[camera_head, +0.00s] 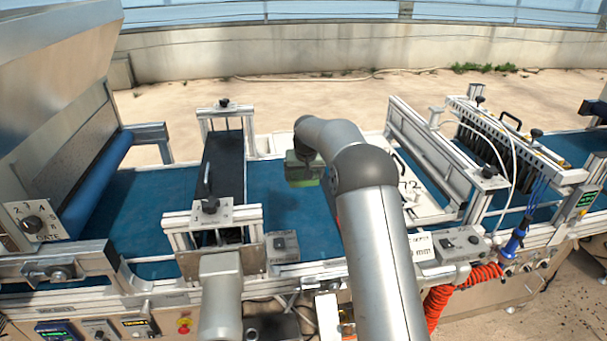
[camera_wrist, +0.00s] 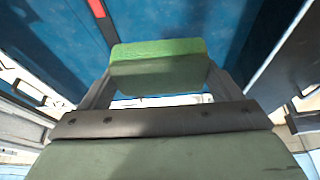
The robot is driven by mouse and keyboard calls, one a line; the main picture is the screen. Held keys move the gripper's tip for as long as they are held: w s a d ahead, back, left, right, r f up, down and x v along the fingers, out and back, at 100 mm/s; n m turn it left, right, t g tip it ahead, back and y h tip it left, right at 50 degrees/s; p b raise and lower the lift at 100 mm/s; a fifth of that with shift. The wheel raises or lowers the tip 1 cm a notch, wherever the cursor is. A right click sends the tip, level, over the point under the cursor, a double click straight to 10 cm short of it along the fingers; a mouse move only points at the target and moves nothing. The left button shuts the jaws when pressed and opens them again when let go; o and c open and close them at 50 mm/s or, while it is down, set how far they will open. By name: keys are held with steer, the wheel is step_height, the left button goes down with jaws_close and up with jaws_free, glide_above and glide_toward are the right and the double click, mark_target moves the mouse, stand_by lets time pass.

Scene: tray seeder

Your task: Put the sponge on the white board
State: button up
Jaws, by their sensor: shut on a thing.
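A green sponge (camera_wrist: 158,62) is held between the two fingers of my gripper (camera_wrist: 160,78) in the wrist view. Its top is brighter green than its shaded front side. In the head view my gripper (camera_head: 303,178) hangs over the blue belt, left of my arm's elbow, and the sponge is hard to tell from the gripper's greenish body. A white panel with dark markings (camera_head: 411,184) lies right of my arm, partly hidden by it; I cannot tell whether it is the white board. A pale strip shows beneath the sponge in the wrist view.
The blue belt (camera_head: 142,207) runs left to right. A black roller unit in a metal frame (camera_head: 222,165) stands left of my gripper. A metal seeder bridge with cables (camera_head: 515,140) stands at the right. A blue roller (camera_head: 98,183) is at the far left.

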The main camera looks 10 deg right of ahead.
steer(key=s+b, duration=1.6)
steer(key=s, duration=1.7)
steer(key=shift+s+a, duration=0.15)
steer(key=shift+s, duration=0.25)
steer(key=s+r+p, duration=0.4)
steer(key=s+p, duration=0.1)
steer(key=p, duration=0.3)
steer(key=shift+r, duration=0.35)
